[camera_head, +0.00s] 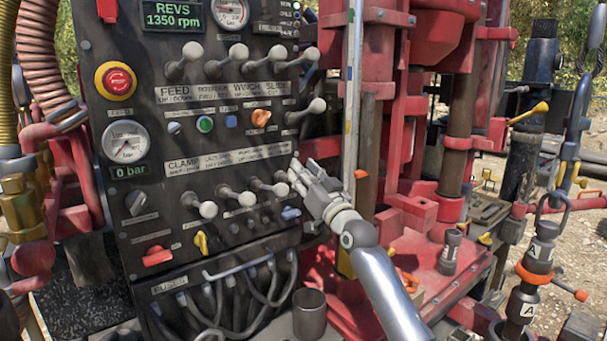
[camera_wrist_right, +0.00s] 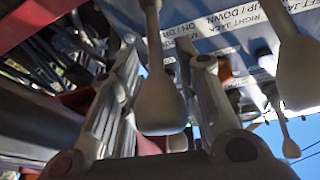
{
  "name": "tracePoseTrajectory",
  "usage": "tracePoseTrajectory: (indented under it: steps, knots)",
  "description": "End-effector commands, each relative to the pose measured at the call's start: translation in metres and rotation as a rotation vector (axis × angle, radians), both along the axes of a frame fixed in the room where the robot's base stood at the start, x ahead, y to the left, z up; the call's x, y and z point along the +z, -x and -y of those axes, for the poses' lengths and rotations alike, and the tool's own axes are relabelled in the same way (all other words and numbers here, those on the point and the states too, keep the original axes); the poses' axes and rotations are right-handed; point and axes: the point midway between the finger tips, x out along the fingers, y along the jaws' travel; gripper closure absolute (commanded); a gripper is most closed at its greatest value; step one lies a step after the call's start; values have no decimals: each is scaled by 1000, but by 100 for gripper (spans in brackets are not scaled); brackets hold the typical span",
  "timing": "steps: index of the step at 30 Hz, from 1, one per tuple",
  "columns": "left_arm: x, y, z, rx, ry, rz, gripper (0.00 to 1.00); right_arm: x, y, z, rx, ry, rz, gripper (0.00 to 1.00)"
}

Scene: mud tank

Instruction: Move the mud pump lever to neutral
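The mud pump lever (camera_wrist_right: 160,105) hangs with its pale rounded knob between the two fingers of my right gripper in the right wrist view. A partly readable label beside its stem reads like "mud pump on". My right gripper (camera_head: 296,173) is at the right end of the panel's lower lever row in the head view. Its fingers are apart on either side of the knob, with visible gaps. In the head view the gripper covers this lever, so its exact position is hard to tell. My left gripper is not in view.
The black control panel (camera_head: 150,226) carries several similar levers; a neighbouring lever (camera_head: 281,189) is close to my right gripper. Another lever (camera_wrist_right: 298,75) hangs at the right of the wrist view. The red drill frame (camera_head: 420,235) and a vertical mast stand close to the right of the gripper.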

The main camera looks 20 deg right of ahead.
Motion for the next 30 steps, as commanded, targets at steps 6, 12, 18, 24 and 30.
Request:
tracePoseTrajectory:
  steps: [6, 12, 18, 24, 30]
  knots:
    - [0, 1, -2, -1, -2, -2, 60, 1, 1, 0, 0, -1, 2, 69]
    - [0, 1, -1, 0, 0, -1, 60, -4, 13, 3, 0, -1, 2, 69]
    - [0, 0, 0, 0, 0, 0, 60, -16, 45, 11, -1, 1, 1, 69]
    - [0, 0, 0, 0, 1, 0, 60, -28, 79, 19, -1, 2, -1, 69]
    - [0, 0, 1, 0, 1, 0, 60, -36, 104, 24, -1, 1, 0, 69]
